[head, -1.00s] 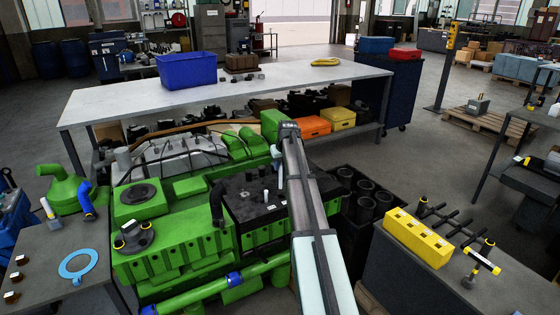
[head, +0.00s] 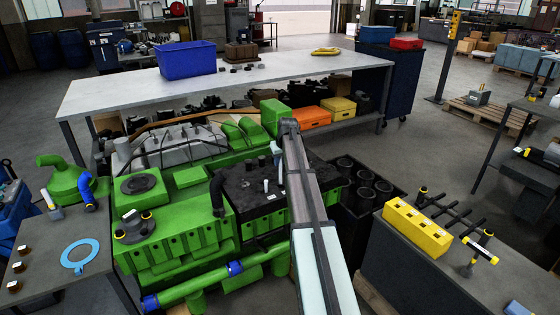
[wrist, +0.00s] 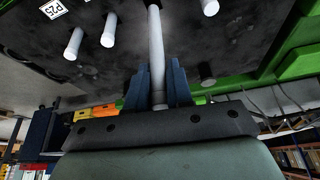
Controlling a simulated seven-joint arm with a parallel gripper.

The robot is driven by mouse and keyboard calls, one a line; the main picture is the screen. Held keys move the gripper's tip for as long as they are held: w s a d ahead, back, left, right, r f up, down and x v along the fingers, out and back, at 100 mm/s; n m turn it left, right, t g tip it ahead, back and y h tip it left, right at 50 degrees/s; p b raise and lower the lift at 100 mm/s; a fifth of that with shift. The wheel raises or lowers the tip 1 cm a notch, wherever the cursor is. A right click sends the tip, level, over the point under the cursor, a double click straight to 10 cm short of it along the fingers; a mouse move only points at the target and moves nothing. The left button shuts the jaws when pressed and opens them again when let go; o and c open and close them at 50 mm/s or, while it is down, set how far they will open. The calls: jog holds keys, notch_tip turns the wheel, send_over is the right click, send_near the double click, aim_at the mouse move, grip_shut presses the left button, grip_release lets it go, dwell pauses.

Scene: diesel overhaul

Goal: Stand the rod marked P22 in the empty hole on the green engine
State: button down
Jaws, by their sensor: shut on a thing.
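In the wrist view my gripper (wrist: 159,64) has its two blue fingers shut on a pale grey rod (wrist: 156,32). My arm hides most of the gripper there. I cannot make out the empty hole.
A long table with a blue bin (head: 187,57) stands behind the engine. A dark crate of cylinders (head: 362,185) is right of my arm. The right bench carries a yellow block (head: 418,227) and a black rack. A left bench holds a blue ring (head: 79,257).

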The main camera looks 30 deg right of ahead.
aim_at(280, 179)
jog(key=shift+f, duration=0.35)
jog(key=shift+f, duration=0.35)
jog(key=shift+f, duration=0.7)
jog(key=shift+f, duration=0.7)
jog(key=shift+f, duration=0.7)
jog(key=shift+f, duration=0.7)
jog(key=shift+f, duration=0.7)
jog(key=shift+f, duration=0.7)
jog(key=shift+f, duration=0.2)
